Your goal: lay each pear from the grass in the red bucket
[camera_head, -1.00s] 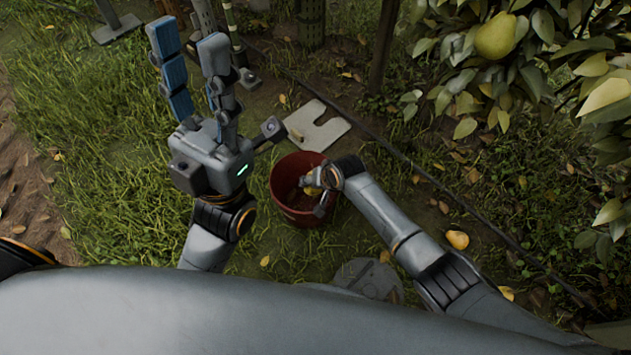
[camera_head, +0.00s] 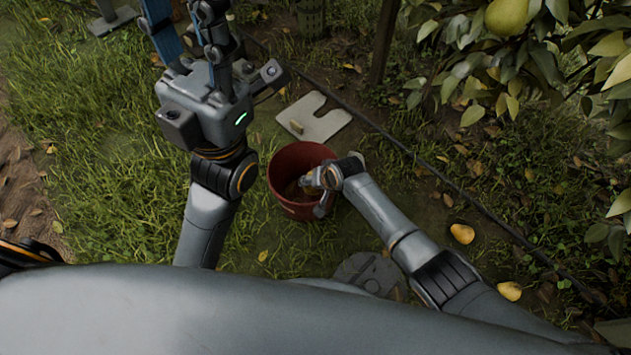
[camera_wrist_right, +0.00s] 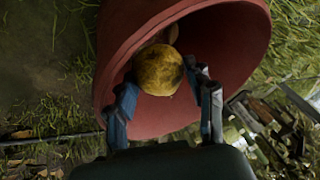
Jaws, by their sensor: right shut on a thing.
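The red bucket (camera_head: 283,168) stands upright on the grass in front of me. My right gripper (camera_head: 312,186) reaches into its mouth, with its fingers mostly hidden in the head view. In the right wrist view, my right gripper (camera_wrist_right: 168,92) is shut on a yellow, brown-specked pear (camera_wrist_right: 158,70) inside the bucket (camera_wrist_right: 118,45). A small pale shape behind that pear is unclear. One yellow pear (camera_head: 462,233) lies on the ground right of the bucket; another yellow fruit, likely a pear (camera_head: 509,291), lies nearer. My left gripper (camera_head: 182,22) is raised, open and empty, its tips partly cut off.
A pale notched plate (camera_head: 313,118) lies behind the bucket, and a round grey plate (camera_head: 368,272) in front of it. A pear (camera_head: 507,15) hangs in the leafy tree at upper right. A thin dark line crosses the ground. Grass at left is open.

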